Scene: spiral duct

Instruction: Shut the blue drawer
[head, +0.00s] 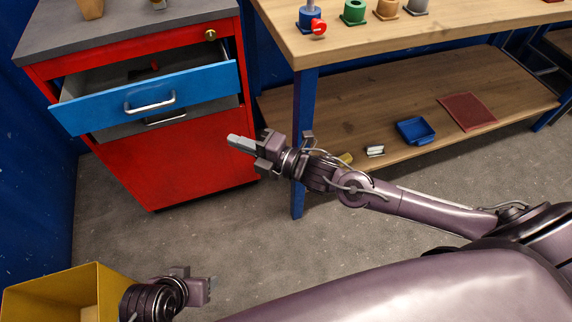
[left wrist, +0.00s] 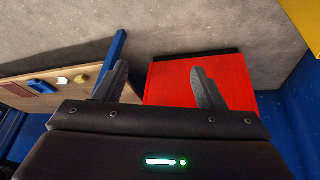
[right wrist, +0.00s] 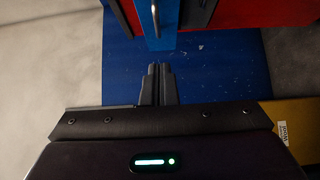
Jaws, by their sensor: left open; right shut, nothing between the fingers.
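The blue drawer (head: 145,97) stands pulled out of the red cabinet (head: 180,155), its front tilted in the head view and its inside partly showing. A silver handle (head: 150,105) is on its front. The drawer's edge and handle also show at the top of the right wrist view (right wrist: 157,30). My right gripper (head: 232,141) is shut and empty, below and right of the drawer front, apart from it. Its closed fingers point towards the drawer in the right wrist view (right wrist: 160,72). My left gripper (head: 208,284) is low, by the yellow bin, its fingers spread and empty in the left wrist view (left wrist: 160,85).
A yellow bin (head: 98,290) is at the lower left, beside my left arm. A wooden workbench (head: 440,22) with coloured cylinders stands right of the cabinet. Its lower shelf (head: 350,105) holds a blue tray (head: 415,130) and a red mat (head: 467,111). Floor before the cabinet is clear.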

